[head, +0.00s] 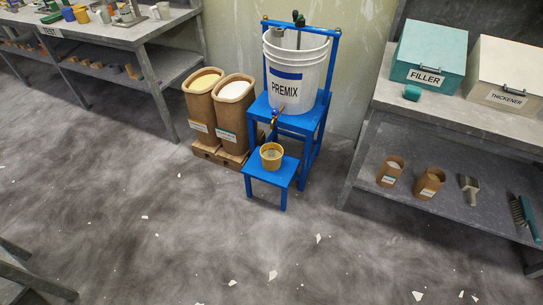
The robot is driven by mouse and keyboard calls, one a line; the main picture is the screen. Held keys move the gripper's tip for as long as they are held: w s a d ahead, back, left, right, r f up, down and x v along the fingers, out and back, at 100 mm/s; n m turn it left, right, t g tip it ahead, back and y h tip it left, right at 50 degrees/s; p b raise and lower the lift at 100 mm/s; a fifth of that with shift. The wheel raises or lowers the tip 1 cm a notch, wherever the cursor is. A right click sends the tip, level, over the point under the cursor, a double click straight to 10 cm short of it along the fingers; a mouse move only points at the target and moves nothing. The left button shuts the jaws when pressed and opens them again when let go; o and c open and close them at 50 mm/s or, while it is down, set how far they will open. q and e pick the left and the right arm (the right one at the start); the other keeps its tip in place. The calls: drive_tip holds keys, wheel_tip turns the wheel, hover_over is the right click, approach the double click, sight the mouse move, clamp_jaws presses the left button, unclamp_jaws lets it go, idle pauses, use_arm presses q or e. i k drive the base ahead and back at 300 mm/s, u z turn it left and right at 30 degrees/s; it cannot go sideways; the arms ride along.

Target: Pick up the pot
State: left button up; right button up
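A small yellow pot (271,156) stands upright on the low blue step (284,174) in the middle of the head view. It seems to hold some grey-brown content; the picture is too small to tell what. It sits below the brass tap (276,116) of the white PREMIX bucket (289,92). Neither of my grippers is in view, so nothing is seen touching the pot.
The bucket stands on a taller blue stand (318,112). Two brown bins (235,112) stand on a pallet to its left. A grey bench (460,120) with a FILLER box (428,58) is at right. Open floor (190,235) with white chips lies in front.

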sight(270, 154)
drive_tip(key=z, duration=2.25)
drive_tip(key=i, duration=2.35)
drive_tip(key=u, duration=2.6)
